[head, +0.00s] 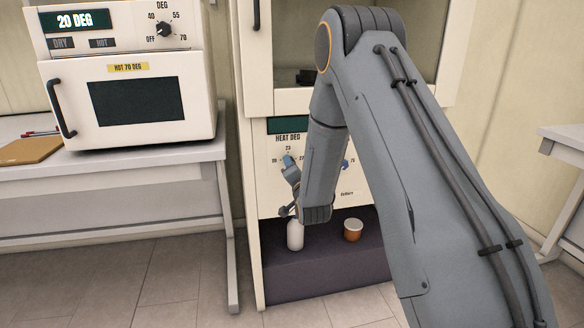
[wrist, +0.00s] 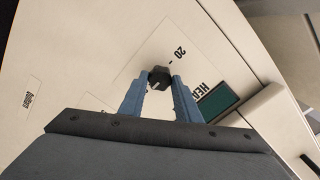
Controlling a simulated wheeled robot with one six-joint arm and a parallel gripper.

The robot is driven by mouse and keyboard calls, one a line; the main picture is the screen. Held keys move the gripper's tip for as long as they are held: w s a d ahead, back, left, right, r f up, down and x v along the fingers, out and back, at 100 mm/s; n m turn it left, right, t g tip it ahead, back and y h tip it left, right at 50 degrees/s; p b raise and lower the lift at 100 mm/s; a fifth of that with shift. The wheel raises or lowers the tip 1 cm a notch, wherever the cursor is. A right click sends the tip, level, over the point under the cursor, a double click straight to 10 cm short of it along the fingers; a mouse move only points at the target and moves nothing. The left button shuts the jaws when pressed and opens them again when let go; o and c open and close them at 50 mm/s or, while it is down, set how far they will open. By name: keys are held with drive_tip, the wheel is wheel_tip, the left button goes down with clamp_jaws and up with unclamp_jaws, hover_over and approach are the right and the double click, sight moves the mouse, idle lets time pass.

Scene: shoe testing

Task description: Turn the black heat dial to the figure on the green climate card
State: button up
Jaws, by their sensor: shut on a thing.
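The black heat dial (wrist: 161,76) is on the cream panel of the cabinet. My gripper (wrist: 161,81) has its two blue fingers on either side of the dial and is shut on it. In the head view my gripper (head: 289,163) is at the panel below the HEAT DEG label and covers the dial. The figure 20 (wrist: 179,52) shows beside the dial in the wrist view; the head view shows 23 above it. I cannot tell the dial's pointer direction. A dark green plate (head: 284,125) above the label has no readable figure. I cannot make out a climate card.
A white oven (head: 135,105) with a green 20 DEG display stands on the left bench. A second control (head: 346,163) is to the right of my gripper, partly hidden by my arm.

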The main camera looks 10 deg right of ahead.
drive_tip(key=o, duration=1.1)
drive_tip(key=shift+c, duration=0.2)
drive_tip(key=s, duration=0.7)
drive_tip(key=shift+s, duration=0.4)
drive_tip(key=s+r+n+g+p, duration=0.2)
drive_tip(key=s+g, duration=0.4)
drive_tip(key=s, duration=0.7)
drive_tip(key=s+r+n+g+p, duration=0.2)
drive_tip(key=s+n+g, duration=0.3)
drive_tip(key=s, duration=0.8)
drive_tip(key=s+r+n+g+p, duration=0.2)
drive_tip(key=s+n+g+p, duration=0.2)
drive_tip(key=s, duration=1)
drive_tip(key=g, duration=0.3)
drive_tip(key=shift+r, duration=0.2)
